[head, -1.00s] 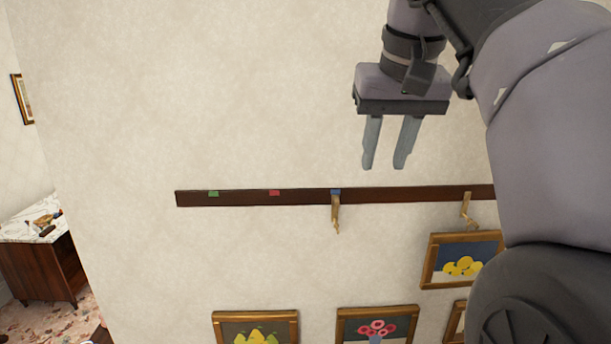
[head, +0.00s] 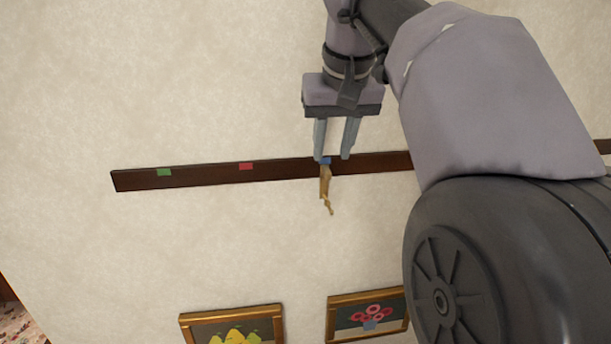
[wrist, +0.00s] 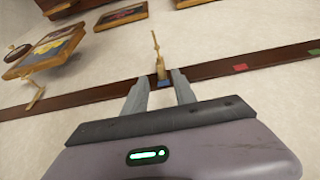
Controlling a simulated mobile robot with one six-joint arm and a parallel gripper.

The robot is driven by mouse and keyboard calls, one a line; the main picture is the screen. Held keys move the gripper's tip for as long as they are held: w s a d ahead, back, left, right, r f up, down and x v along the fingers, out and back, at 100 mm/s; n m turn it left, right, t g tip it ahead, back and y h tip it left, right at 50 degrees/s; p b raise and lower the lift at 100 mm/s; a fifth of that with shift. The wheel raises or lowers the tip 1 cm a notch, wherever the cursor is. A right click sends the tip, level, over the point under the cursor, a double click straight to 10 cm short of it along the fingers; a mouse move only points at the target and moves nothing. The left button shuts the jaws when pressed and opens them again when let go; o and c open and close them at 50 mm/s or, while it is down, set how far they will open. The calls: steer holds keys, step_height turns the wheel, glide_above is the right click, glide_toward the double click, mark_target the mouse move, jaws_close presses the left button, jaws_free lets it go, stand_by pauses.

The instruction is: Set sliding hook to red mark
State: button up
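The dark wooden rail (head: 210,173) runs across the wall, with a green mark (head: 164,172), a red mark (head: 246,166) and a blue mark (head: 325,160). The brass sliding hook (head: 325,184) hangs on the rail at the blue mark, to the right of the red mark. My gripper (head: 332,159) is open, its fingertips pointing down at the rail around the blue mark, just above the hook. In the wrist view the hook (wrist: 158,62) stands beyond and between the open fingers (wrist: 162,86). I cannot tell whether a finger touches it. The red mark (wrist: 240,68) also shows there.
Framed pictures hang below the rail, one with pears (head: 232,325) and one with flowers (head: 367,313). A second brass hook (wrist: 36,96) and another framed picture (wrist: 45,52) show in the wrist view. The wall above the rail's left part is clear.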

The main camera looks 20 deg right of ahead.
mark_target(328, 171)
steer(key=shift+b+x, duration=0.35)
steer(key=shift+x, duration=1.95)
jaws_close()
